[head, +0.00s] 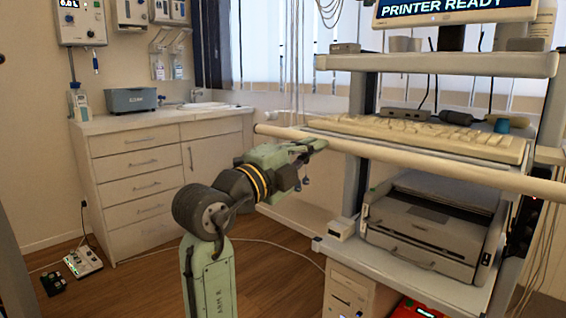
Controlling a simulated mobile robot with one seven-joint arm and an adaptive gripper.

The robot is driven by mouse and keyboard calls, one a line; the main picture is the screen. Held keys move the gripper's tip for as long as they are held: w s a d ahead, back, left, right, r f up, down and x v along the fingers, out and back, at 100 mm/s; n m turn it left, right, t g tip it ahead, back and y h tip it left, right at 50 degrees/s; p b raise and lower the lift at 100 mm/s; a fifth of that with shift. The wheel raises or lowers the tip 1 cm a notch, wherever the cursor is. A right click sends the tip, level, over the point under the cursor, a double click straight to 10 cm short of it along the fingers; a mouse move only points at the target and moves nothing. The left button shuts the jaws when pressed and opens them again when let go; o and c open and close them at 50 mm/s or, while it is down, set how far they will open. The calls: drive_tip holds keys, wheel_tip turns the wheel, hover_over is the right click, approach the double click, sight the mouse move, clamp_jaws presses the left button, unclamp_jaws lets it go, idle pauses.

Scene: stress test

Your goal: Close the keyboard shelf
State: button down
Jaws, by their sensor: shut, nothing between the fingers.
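The keyboard shelf (405,156) is part of a tall cart on the right and sticks out at the front, with a long rounded rail along its front edge. A beige keyboard (420,136) lies on it. My gripper (322,145) is shut and empty. It is at the left part of the shelf's front rail and overlaps it in the picture; I cannot tell whether they touch. My arm comes up from the lower middle of the view.
A printer (430,225) sits on the cart's lower shelf. A monitor (455,10) stands on the upper shelf (440,64). Cables hang at the cart's right side. A drawer cabinet (135,175) stands at the left wall. Wooden floor (130,285) is open at lower left, with small devices (82,262) on it.

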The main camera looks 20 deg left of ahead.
sight(348, 137)
drive_tip(key=x, duration=0.4)
drive_tip(key=f+x, duration=0.1)
drive_tip(key=x, duration=0.3)
drive_tip(key=f+x, duration=0.1)
drive_tip(key=x, duration=0.3)
drive_tip(key=shift+w+d, duration=0.1)
drive_tip(key=shift+w, duration=0.35)
drive_tip(key=shift+f, duration=0.1)
